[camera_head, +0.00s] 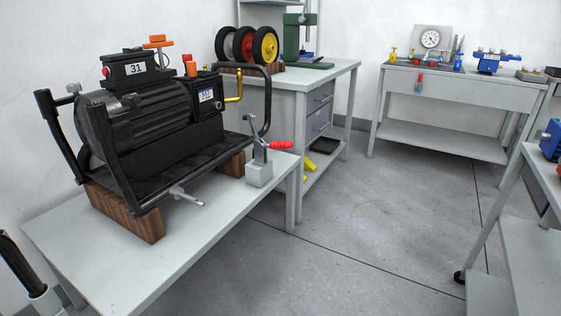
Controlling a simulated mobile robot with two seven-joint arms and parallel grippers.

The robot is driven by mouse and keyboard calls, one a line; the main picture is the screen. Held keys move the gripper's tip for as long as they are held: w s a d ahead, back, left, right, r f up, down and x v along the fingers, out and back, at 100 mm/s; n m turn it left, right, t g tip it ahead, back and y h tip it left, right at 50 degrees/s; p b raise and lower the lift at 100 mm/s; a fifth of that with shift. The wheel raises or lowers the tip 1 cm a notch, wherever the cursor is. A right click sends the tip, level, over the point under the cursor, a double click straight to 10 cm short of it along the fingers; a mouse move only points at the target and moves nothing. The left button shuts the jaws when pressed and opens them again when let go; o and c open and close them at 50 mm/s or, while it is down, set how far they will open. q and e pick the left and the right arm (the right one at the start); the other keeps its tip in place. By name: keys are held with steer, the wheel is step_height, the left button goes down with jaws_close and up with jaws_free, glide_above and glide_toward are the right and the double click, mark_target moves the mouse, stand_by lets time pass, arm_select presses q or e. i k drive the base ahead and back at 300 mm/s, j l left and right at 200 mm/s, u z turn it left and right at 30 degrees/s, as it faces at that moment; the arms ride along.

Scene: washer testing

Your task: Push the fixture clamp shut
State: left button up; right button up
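The fixture clamp (259,168) stands at the right end of the near bench, beside the washer frame's right end. It has a light grey block base and a dark metal linkage. Its red handle (280,145) sticks out to the right, about level, and a thin metal arm (251,125) points up and slightly left, apart from the bench. The black pressure washer (150,115), marked 31, sits in its tubular frame on wooden blocks behind and left of the clamp. Neither of my grippers is in view.
The near bench (195,240) is bare along its front, except a grey lever (186,196) jutting from the washer. Behind is a workbench (300,80) with wheels (265,45). Another table (450,90) stands at the back right, a cart (525,230) at right. The middle floor is clear.

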mark_target(273, 145)
steer(key=i+l+u, duration=0.15)
steer(key=i, duration=0.25)
steer(key=i+l+u, duration=0.15)
steer(key=i, duration=0.2)
steer(key=i+l, duration=0.25)
steer(key=i, duration=0.2)
steer(key=i+l, duration=0.25)
steer(key=i, duration=0.15)
steer(key=i+u, duration=0.25)
steer(key=u, duration=0.2)
